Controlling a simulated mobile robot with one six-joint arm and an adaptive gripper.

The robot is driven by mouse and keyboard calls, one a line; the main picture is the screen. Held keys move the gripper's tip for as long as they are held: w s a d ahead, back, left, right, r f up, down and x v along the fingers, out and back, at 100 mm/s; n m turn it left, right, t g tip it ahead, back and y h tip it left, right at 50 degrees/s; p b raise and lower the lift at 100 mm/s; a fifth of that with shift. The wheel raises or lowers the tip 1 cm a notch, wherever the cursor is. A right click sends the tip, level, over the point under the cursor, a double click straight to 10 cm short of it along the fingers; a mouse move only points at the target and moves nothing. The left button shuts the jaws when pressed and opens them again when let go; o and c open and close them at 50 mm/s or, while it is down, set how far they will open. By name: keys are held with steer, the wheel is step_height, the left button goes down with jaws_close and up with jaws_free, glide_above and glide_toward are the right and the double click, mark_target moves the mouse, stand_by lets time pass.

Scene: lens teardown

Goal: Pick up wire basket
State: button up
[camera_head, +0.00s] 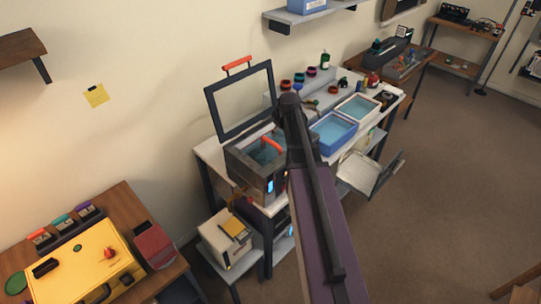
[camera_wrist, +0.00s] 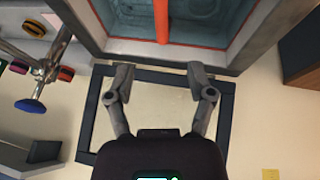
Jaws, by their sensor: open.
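The wire basket sits in the water-filled tank of a grey cleaner (camera_head: 246,178). Its orange handle (camera_head: 272,144) arches up over the tank, and its mesh is hard to make out. In the wrist view the handle (camera_wrist: 161,20) is an orange bar crossing the tank at the top of the picture. My gripper (camera_wrist: 161,72) is open and empty. Its two fingertips are spread to either side of the handle's line, short of it in the picture, not touching it. In the head view my arm hides the gripper and part of the cleaner.
The cleaner's framed lid (camera_head: 211,112) stands open at the wall side; it also shows below the fingers in the wrist view (camera_wrist: 228,115). A blue tray (camera_head: 331,143) and white tray (camera_head: 373,103) of water stand to the right. A yellow case (camera_head: 70,270) is at lower left.

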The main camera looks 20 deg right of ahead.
mark_target(274, 143)
steer(key=shift+b+x, duration=3.8)
steer(key=shift+x, duration=0.5)
steer(key=shift+b+x, duration=2.4)
steer(key=shift+x, duration=0.2)
steer(key=shift+s+a, duration=0.1)
jaws_close()
